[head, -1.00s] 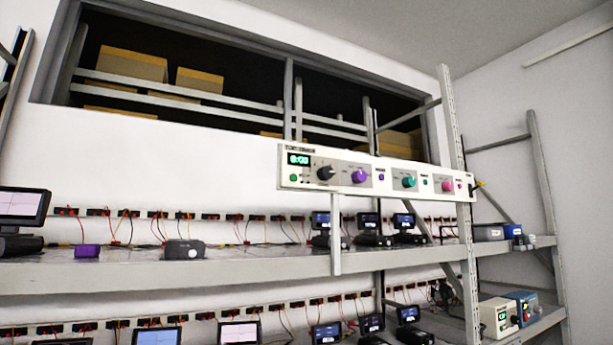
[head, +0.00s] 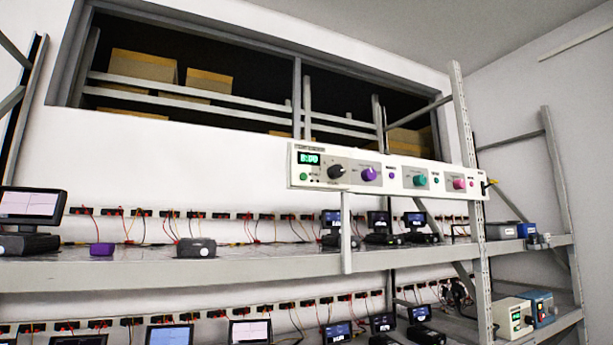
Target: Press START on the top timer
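The top timer is a long white panel (head: 388,172) mounted at the front of the rack, above the upper shelf. A green digital display (head: 309,158) sits at its left end, with a small green button (head: 304,176) below it. To the right are a black knob (head: 336,171), a purple knob (head: 369,174), a teal knob (head: 420,181) and a pink knob (head: 459,184), with small buttons between. The labels are too small to read. Neither of my grippers shows in the head view.
The upper shelf (head: 270,262) holds several small screens and devices, including a purple box (head: 102,249). A cream box with a display (head: 513,318) and a blue box (head: 537,308) stand on the lower shelf at right. A rack post (head: 468,150) rises beside the panel.

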